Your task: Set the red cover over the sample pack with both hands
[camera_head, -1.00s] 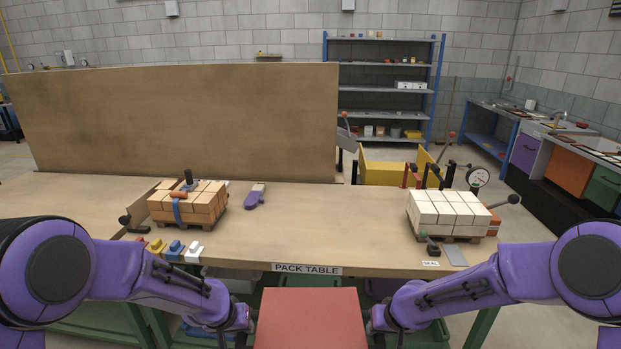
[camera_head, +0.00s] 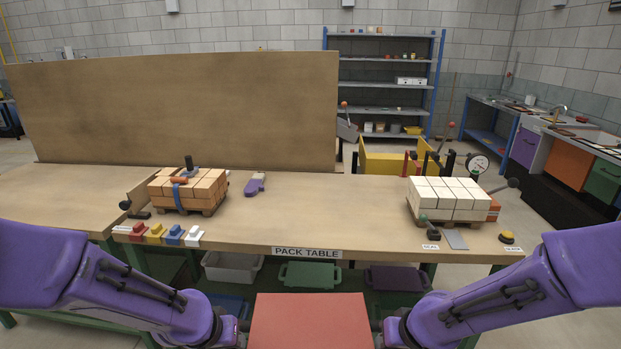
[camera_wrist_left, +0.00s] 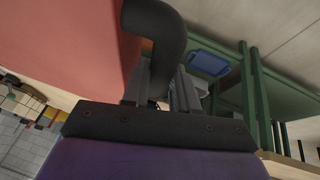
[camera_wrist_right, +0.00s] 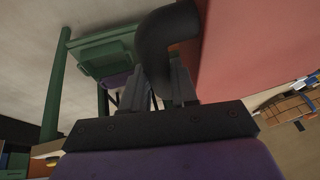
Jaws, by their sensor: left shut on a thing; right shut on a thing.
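The red cover (camera_head: 309,322) is a flat-topped box at the bottom middle of the head view, in front of the table. My left gripper (camera_head: 238,334) is at its left side, shut on a dark curved handle (camera_wrist_left: 158,30), with the red wall beside it. My right gripper (camera_head: 388,332) is at its right side, shut on a matching handle (camera_wrist_right: 160,45). Two brick packs stand on small pallets on the table: an orange-tan pack (camera_head: 205,188) with a blue strap at left, and a cream-white pack (camera_head: 455,195) at right. No label shows which is the sample pack.
The pack table (camera_head: 320,220) has a clear middle, apart from a small purple tool (camera_head: 255,185). Coloured blocks (camera_head: 158,234) line its front left edge. A black-and-yellow button (camera_head: 506,238) is at front right. A tall brown panel (camera_head: 180,110) stands behind. Bins (camera_head: 310,274) sit under the table.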

